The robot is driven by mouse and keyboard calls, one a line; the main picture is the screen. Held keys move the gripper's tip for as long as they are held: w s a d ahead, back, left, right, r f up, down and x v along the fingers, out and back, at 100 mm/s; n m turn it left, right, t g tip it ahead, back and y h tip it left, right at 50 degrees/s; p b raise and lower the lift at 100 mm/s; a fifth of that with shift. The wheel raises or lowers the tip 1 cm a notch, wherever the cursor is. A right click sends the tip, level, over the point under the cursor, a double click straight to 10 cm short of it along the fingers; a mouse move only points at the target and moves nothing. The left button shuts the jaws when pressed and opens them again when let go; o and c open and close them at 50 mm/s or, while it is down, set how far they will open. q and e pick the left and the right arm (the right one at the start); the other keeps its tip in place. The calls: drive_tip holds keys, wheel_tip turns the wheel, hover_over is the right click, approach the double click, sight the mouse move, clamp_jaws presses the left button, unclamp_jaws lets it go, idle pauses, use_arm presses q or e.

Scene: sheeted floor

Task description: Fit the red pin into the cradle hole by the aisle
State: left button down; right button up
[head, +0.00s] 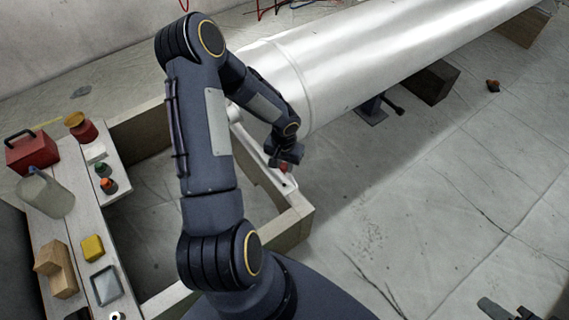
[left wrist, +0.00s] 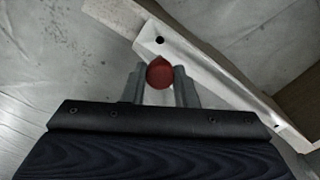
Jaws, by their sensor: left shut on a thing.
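My left gripper (head: 286,162) is shut on the red pin (head: 285,168), above the white cradle bar near its end. In the left wrist view the red round end of the pin (left wrist: 160,73) sits between the two grey fingers (left wrist: 160,85). The white cradle bar (left wrist: 205,60) runs diagonally behind it. One dark hole (left wrist: 160,40) shows near the bar's upper end, just beyond the pin, and another hole (left wrist: 277,126) lies far along the bar. The pin's lower end is hidden. A dark part at the lower right edge looks like my right gripper (head: 505,309); its fingers are unclear.
A large silver cylinder (head: 350,60) lies behind the cradle bar. A timber frame (head: 295,225) surrounds the near floor. A bench at left holds a red toolbox (head: 32,152), a jug (head: 45,194), a yellow block (head: 92,247) and a tray (head: 105,285). Floor at right is mostly clear.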

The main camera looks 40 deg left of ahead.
sight(284, 174)
use_arm(q)
drive_tip(key=shift+f+b, duration=2.7)
drive_tip(key=shift+f, duration=0.2)
drive_tip(key=shift+b, duration=0.4)
drive_tip(key=shift+f+b, duration=1.85)
drive_tip(key=shift+f, duration=0.15)
drive_tip(key=c, duration=1.1)
unclamp_jaws()
drive_tip(key=shift+r, duration=0.1)
wheel_tip(284, 174, up, 8)
drive_tip(key=p, duration=0.4)
